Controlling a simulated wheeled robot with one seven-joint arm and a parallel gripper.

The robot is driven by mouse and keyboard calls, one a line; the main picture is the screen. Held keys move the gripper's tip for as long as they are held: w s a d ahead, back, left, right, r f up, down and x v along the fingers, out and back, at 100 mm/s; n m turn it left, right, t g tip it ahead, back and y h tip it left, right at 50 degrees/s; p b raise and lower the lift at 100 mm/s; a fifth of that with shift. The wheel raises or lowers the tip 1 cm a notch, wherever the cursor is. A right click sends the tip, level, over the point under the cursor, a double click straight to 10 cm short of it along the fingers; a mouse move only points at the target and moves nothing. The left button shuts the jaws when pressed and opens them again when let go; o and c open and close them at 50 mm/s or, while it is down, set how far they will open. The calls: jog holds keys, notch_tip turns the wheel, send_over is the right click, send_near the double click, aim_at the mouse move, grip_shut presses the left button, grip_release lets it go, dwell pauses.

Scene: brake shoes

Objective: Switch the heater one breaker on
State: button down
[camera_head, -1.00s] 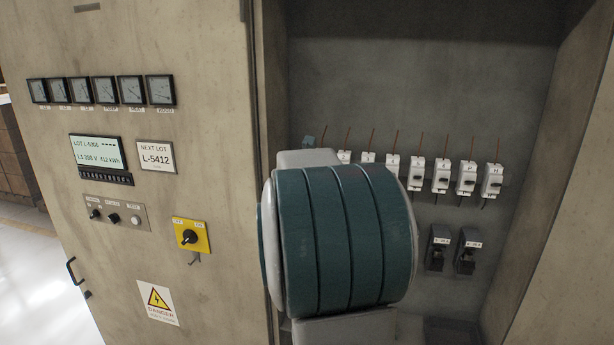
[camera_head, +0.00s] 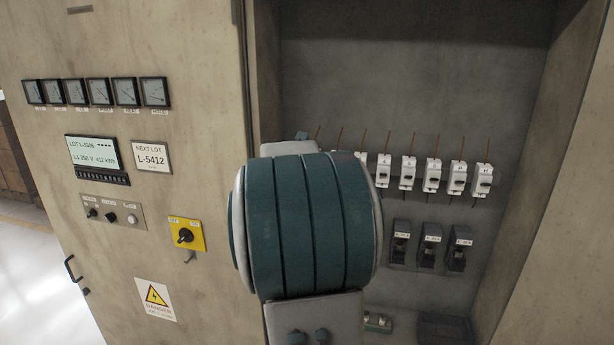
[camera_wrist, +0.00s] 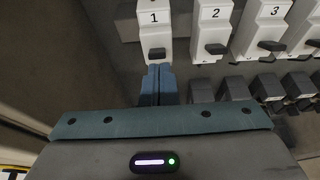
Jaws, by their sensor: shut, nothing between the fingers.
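A row of white breakers (camera_head: 408,172) is on the cabinet's back wall in the head view; my arm hides the left end. In the wrist view, the breaker marked 1 (camera_wrist: 154,20) is above my gripper (camera_wrist: 158,72). Its dark lever (camera_wrist: 156,54) is just above the fingertips; I cannot tell whether they touch. The fingers are together and empty. The breakers marked 2 (camera_wrist: 212,30) and 3 (camera_wrist: 262,28) stand to the right. I read no heater name on any breaker. My gripper is hidden behind my arm in the head view.
Dark devices (camera_head: 430,246) sit below the breakers, and a green terminal block (camera_head: 377,322) is lower down. The cabinet's left front (camera_head: 120,210) carries meters, a display and a yellow rotary switch (camera_head: 186,235). The right cabinet wall (camera_head: 535,190) bounds the opening.

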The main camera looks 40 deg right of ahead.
jog(key=shift+w+r+p, duration=0.1)
jog(key=shift+r+p, duration=0.3)
jog(key=shift+r, duration=0.3)
jog(key=shift+r, duration=0.1)
notch_tip(320, 180, down, 4)
jog(key=s+a+f+b, duration=0.1)
jog(key=a+b, duration=0.1)
jog(key=b, duration=0.2)
jog(key=s+a+r+p, duration=0.2)
jog(key=s+a+r, duration=0.2)
jog(key=r, duration=0.4)
jog(key=shift+a, duration=0.65)
